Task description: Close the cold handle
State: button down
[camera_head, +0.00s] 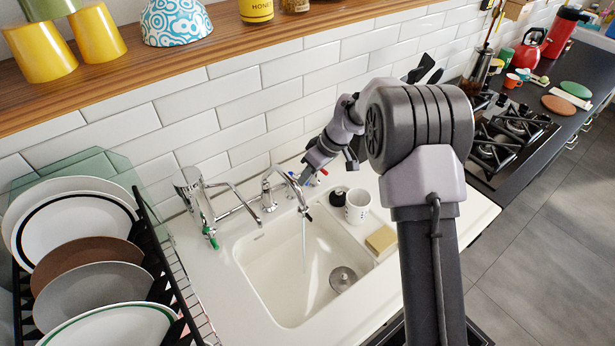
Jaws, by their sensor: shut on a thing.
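The chrome sink tap (286,180) stands on the back rim of the white sink, with its spout curving out over the basin. A thin stream of water (304,246) falls from the spout. My gripper (309,176) reaches in from the right and is shut at the right side of the tap, where the cold handle is. The gripper hides most of that handle, and its exact angle cannot be made out. A small red and blue spot shows beside the jaws. The tap's left handle (268,204) is in plain view, clear of the gripper.
A white cup (357,206) and a yellow sponge (381,240) stand right of the basin, close to my arm. A chrome fixture (196,198) stands left of the tap. A dish rack with plates (80,238) is at left; the gas hob (506,135) is at right.

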jog(key=shift+s+a+f+m+t+b, duration=0.3)
jog(key=shift+m+b, duration=0.5)
jog(key=shift+s+a+r+m+t+h+b, duration=0.15)
jog(key=shift+s+r+m+t+b, duration=0.1)
jog(key=shift+m, duration=0.25)
jog(key=shift+s+a+r+m+t+h+b, duration=0.15)
jog(key=shift+m+t, duration=0.1)
jog(key=shift+m, duration=0.25)
jog(key=c, duration=1.5)
grip_release()
jog(key=p+v, duration=0.6)
jog(key=v, duration=1.1)
jog(key=shift+d+r, duration=0.1)
jog(key=shift+d, duration=0.05)
